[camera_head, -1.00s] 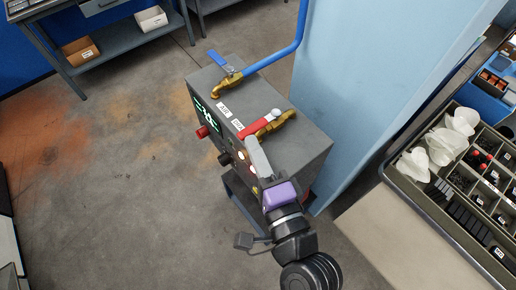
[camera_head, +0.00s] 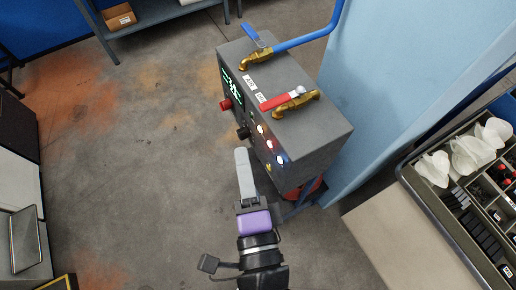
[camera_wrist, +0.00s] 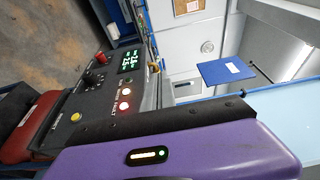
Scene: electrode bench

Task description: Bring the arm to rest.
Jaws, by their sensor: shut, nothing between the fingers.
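My gripper (camera_head: 242,158) is in the head view, its pale grey fingers together and empty. It points up the picture, in front of the grey control box (camera_head: 290,125) and to the left of its lit buttons, with no visible contact. In the wrist view, the purple gripper body (camera_wrist: 185,152) fills the bottom. Beyond it is the box's panel with a lit display (camera_wrist: 130,61), a red knob (camera_wrist: 101,58) and lit buttons. The fingertips cannot be made out in the wrist view.
The box carries a blue-handled valve (camera_head: 258,42) and a red-handled valve (camera_head: 285,99); a blue pipe (camera_head: 310,38) rises from it. A light blue panel (camera_head: 385,80) stands behind. A parts tray (camera_head: 421,190) is at the right. Floor to the left is open.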

